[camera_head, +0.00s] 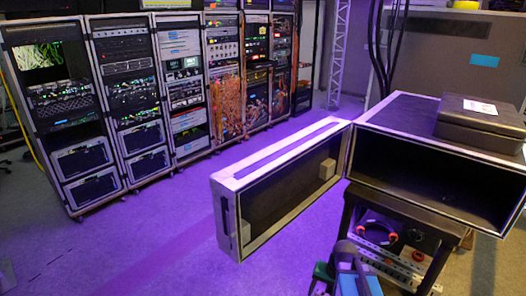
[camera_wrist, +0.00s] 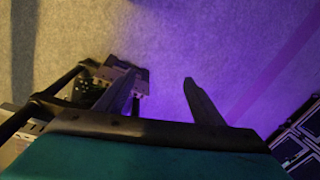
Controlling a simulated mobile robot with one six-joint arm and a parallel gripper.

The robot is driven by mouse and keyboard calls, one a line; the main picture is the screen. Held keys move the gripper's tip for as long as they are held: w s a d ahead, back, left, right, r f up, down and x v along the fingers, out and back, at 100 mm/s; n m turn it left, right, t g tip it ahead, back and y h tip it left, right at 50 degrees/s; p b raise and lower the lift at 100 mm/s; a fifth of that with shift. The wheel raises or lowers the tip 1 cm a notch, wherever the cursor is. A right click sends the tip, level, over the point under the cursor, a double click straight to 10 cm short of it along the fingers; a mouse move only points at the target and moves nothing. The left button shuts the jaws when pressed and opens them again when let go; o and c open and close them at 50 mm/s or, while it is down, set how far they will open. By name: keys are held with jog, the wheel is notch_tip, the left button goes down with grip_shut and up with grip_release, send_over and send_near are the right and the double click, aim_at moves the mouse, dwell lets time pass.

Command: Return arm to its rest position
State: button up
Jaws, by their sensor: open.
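My gripper (camera_wrist: 160,80) shows in the wrist view with its two dark fingers spread apart. Nothing is between them; only the purple-lit floor shows there. In the head view, parts of my arm in blue and grey show at the bottom edge, just left of the black stand; the fingertips cannot be made out there.
An open flight case (camera_head: 395,112) sits on a black stand (camera_head: 352,205), its lid (camera_head: 225,222) hanging open to the left. A small dark box (camera_head: 468,124) lies on top. Cables and tools lie below. Equipment racks (camera_head: 101,150) line the back left. Floor between is clear.

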jog(key=s+a+f+n+g+b, duration=0.1)
jog(key=s+f+g+b, duration=0.1)
jog(key=s+f, duration=0.7)
jog(key=s+a+f+n+g+h+b, duration=0.1)
jog(key=s+f+b, duration=0.4)
jog(key=s+f, duration=0.5)
jog(key=s+a+f+n+g+b, duration=0.2)
jog(key=s+f+g+b, duration=0.1)
jog(key=s+f, duration=0.7)
notch_tip(320, 180, down, 2)
jog(key=shift+a+f+g, duration=0.1)
jog(key=shift+a+g, duration=0.2)
